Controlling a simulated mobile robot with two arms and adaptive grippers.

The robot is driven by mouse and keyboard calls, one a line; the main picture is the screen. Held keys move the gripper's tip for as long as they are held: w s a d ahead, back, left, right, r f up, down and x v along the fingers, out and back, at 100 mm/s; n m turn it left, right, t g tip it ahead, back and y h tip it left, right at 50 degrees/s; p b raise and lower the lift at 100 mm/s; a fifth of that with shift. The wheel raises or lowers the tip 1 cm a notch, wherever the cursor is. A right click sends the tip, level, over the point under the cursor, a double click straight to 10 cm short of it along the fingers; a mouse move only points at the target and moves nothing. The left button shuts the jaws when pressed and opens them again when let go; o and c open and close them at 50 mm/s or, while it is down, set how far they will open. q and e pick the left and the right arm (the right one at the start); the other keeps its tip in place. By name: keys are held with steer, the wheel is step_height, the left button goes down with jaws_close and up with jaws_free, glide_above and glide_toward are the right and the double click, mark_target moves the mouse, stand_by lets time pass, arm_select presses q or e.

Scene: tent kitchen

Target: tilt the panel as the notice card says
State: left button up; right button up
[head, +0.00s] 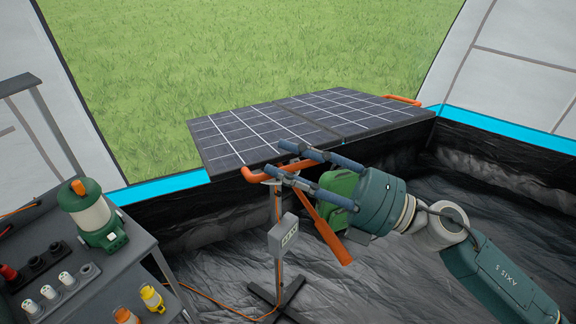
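The dark solar panel (305,122) stands tilted on a thin stand at the tent opening. It has an orange handle (250,175) on its near left edge and another orange handle (404,99) at its far right corner. My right gripper (277,159) is at the near handle, its two fingers spread apart with the orange bar close to the tips. I cannot tell whether they touch it. A small grey box (283,236) with unreadable marks is on the stand. No notice card can be made out. My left gripper is out of view.
An orange bar (328,236) slants down below the panel. A grey bench (117,285) at left holds a green lantern (92,214) and several plugs. An orange cable (213,300) crosses the dark floor.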

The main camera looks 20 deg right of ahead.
steer(key=v, duration=1.2)
steer(key=shift+w, duration=0.1)
